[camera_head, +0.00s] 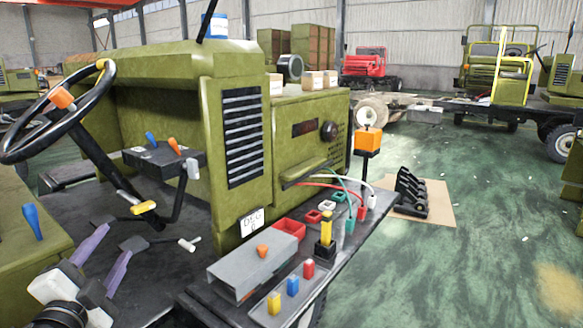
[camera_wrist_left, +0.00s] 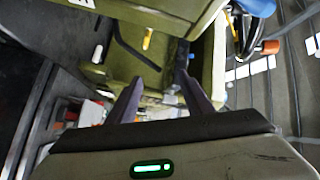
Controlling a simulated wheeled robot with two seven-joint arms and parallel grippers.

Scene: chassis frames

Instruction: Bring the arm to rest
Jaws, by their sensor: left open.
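My left gripper (camera_head: 121,236) is in the lower left of the head view, over the dark floor of the green vehicle chassis. Its two purple-grey fingers are apart with nothing between them. In the left wrist view the same gripper (camera_wrist_left: 159,78) shows its fingers spread and empty, pointing toward the green cab panel. The white and black wrist of my left arm (camera_head: 62,292) is at the bottom left corner of the head view. My right gripper is in neither view.
A steering wheel (camera_head: 62,108) and a lever with a yellow knob (camera_head: 144,207) stand near the gripper. A grey box (camera_head: 250,262), a red tray (camera_head: 289,229) and coloured parts lie on the bench at right. Green floor (camera_head: 480,220) beyond is mostly clear.

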